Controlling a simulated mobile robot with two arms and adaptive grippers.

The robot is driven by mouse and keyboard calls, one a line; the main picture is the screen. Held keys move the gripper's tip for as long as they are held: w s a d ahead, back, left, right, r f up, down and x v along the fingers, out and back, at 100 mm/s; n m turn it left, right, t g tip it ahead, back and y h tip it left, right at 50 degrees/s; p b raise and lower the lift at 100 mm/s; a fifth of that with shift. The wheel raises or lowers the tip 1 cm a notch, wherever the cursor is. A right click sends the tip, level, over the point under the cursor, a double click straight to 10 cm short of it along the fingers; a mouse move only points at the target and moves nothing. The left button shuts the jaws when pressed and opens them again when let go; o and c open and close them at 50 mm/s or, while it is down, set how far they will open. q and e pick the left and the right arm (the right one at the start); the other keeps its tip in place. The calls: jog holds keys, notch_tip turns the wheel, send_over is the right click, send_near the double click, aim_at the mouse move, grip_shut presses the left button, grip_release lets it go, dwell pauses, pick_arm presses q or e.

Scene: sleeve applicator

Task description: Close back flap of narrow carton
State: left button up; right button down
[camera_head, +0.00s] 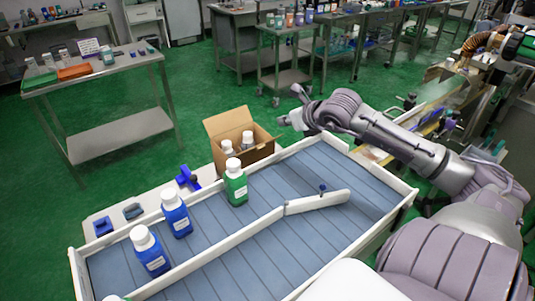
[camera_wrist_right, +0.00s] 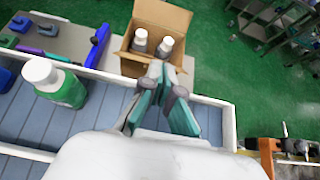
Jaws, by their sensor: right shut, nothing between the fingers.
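The open brown carton (camera_head: 257,152) stands beyond the conveyor's far wall, with two white-capped grey bottles (camera_head: 247,139) inside. Its back flap (camera_head: 227,122) stands up, tilted outward. In the right wrist view the carton (camera_wrist_right: 131,65) is at top centre, with the back flap (camera_wrist_right: 163,14) raised along its far edge. My right gripper (camera_head: 281,121) is shut and empty, to the right of the carton in the head view and apart from the flap. In the wrist view its fingers (camera_wrist_right: 160,92) overlap the carton's near side, hiding part of it. My left gripper is not in view.
The conveyor (camera_head: 255,240) carries a green bottle (camera_head: 236,185) and blue bottles (camera_head: 176,216), with a white diverter arm (camera_head: 318,202) across it. A blue fixture (camera_head: 188,178) sits left of the carton. Green floor is open behind the carton.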

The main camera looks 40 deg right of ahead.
jog(key=b, duration=0.9)
send_near(258, 148)
jog(key=s+d, duration=0.1)
jog(key=s, duration=0.2)
pick_arm(q)
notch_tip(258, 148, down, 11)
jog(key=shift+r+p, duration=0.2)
jog(key=shift+p, duration=0.1)
pick_arm(e)
jog(key=shift+s+f+x, duration=0.1)
jog(key=shift+f+x, duration=0.05)
jog(key=shift+x, duration=2.4)
jog(key=shift+s+f+x, duration=0.1)
jog(key=shift+f+x, duration=0.05)
jog(key=shift+x, duration=2.4)
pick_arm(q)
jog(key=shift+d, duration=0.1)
pick_arm(e)
jog(key=shift+d+r, duration=0.1)
pick_arm(q)
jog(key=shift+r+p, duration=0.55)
jog(key=shift+p, duration=0.05)
pick_arm(e)
jog(key=shift+w+r+g, duration=0.1)
jog(key=shift+r+g, duration=0.15)
jog(key=shift+g, duration=0.15)
